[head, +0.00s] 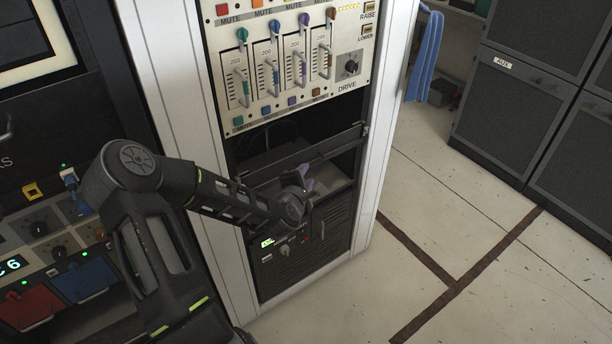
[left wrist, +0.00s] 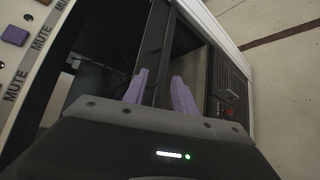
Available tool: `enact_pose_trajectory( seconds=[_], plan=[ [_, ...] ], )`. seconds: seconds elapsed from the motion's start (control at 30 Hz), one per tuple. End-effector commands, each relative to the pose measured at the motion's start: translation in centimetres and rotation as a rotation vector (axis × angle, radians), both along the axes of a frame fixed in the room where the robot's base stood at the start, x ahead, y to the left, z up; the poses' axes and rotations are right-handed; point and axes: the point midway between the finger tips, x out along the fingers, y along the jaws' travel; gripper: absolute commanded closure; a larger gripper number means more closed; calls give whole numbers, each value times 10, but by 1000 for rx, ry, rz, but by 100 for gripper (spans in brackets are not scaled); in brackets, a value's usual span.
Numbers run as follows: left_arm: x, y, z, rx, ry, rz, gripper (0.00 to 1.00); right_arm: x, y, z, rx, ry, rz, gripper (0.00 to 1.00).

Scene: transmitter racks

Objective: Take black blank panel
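The black blank panel (head: 322,145) is a thin dark strip set aslant across the open bay of the white-framed rack, its right end near the right rack post. It also shows in the left wrist view (left wrist: 156,40), running down toward the gap between my fingers. My left gripper (head: 308,186) is in front of the bay, just below the strip in the head view. Its two lilac fingers (left wrist: 160,92) are apart, with a gap between them. Whether either finger touches the panel is unclear. My left arm hides part of the bay. My right gripper is not in view.
Above the bay is a cream fader panel (head: 290,70) with knobs and MUTE buttons. Below it is a black unit (head: 300,250) with a green display and a red control. Another rack (head: 50,220) stands at left. Open floor (head: 420,200) lies to the right, before grey cabinets (head: 515,105).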

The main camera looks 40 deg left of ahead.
Motion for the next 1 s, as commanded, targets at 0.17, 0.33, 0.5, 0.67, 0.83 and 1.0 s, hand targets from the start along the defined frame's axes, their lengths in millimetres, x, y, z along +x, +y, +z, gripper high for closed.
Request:
enact_pose_trajectory(
  seconds=[0.17, 0.33, 0.5, 0.67, 0.83, 1.0],
  plan=[
    [0, -1, -1, 1, 2, -2, 67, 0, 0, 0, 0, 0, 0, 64],
    [2, 0, -2, 0, 3, -3, 67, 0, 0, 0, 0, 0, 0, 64],
    [15, 5, -7, -2, 2, -3, 67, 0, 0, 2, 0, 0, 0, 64],
    [36, 14, -15, -2, 2, -3, 67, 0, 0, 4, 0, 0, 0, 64],
    [56, 23, -23, -1, 3, -3, 67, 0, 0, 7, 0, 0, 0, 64],
    [66, 28, -28, 1, 4, -4, 67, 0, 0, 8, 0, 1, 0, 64]
  ],
)
